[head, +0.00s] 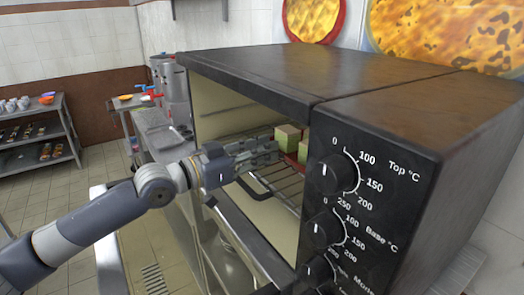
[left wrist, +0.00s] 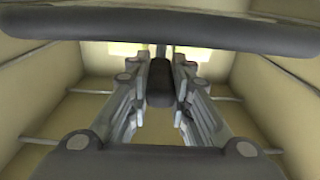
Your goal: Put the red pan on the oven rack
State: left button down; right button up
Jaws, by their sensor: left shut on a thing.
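The red pan (head: 302,158) is inside the open oven in the head view, mostly hidden by the oven's control panel. Green-topped tan blocks (head: 288,138) show at it. My left gripper (head: 270,151) reaches through the oven opening from the left, its fingers pointing at the pan. In the left wrist view my left gripper (left wrist: 160,85) is shut on a dark upright piece, which looks like the pan's handle (left wrist: 160,82). The oven rack (head: 282,188) shows as wires below the gripper. I cannot tell whether the pan touches the rack. My right gripper is not in view.
The black oven (head: 300,68) has a control panel with knobs (head: 338,174) right of the opening. Its side walls lie close around my gripper in the left wrist view. Metal pots (head: 176,85) and a steel counter (head: 158,135) stand behind left. A shelf (head: 42,135) is far left.

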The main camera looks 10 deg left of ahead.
pick_arm(q)
jog(key=shift+f, duration=0.2)
jog(key=c, duration=1.4)
grip_release()
jog(key=shift+o, duration=0.2)
jog(key=v, duration=1.2)
